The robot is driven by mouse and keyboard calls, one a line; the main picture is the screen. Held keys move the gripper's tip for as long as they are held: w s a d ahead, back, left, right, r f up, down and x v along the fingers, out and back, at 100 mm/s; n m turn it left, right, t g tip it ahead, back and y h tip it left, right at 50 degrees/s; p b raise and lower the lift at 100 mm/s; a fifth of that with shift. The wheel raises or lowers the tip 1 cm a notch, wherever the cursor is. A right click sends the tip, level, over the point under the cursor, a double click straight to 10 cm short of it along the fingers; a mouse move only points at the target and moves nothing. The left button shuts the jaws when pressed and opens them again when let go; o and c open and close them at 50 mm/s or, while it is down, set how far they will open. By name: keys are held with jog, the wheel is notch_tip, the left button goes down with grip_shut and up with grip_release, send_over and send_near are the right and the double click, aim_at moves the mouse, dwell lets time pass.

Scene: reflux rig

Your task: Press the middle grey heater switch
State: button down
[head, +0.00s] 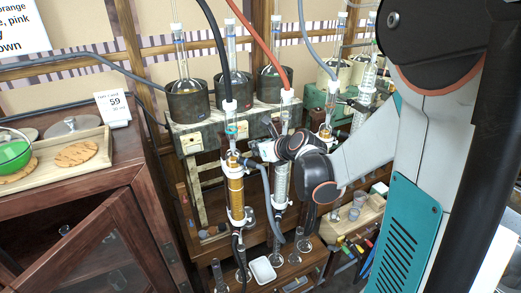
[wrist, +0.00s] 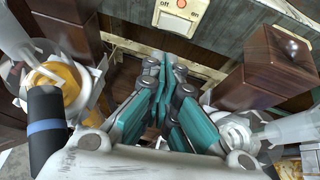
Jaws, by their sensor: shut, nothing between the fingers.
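Three dark heaters with flasks stand in a row on a grey-green bench; the middle heater (head: 233,90) is behind a black hose. A cream switch plate (head: 192,143) shows on the bench front below the left heater. My gripper (head: 256,149) is among the condensers before the bench. Its teal fingers (wrist: 163,72) are shut and empty, below the plate in the wrist view.
An amber-filled glass column (head: 236,195) stands just left of my gripper, with a clear coiled condenser (head: 281,180) beside it. Hoses hang around them. A dark wooden block (wrist: 270,60) juts out right of the fingers. A wooden cabinet (head: 75,180) stands at left.

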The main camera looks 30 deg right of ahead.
aim_at(241, 136)
jog(key=w+a+f+b, duration=0.1)
jog(key=w+f, duration=0.1)
jog(key=w, duration=0.5)
jog(key=shift+w, duration=0.2)
jog(key=shift+w+a, duration=0.2)
jog(key=shift+w, duration=0.1)
jog(key=shift+d, duration=0.1)
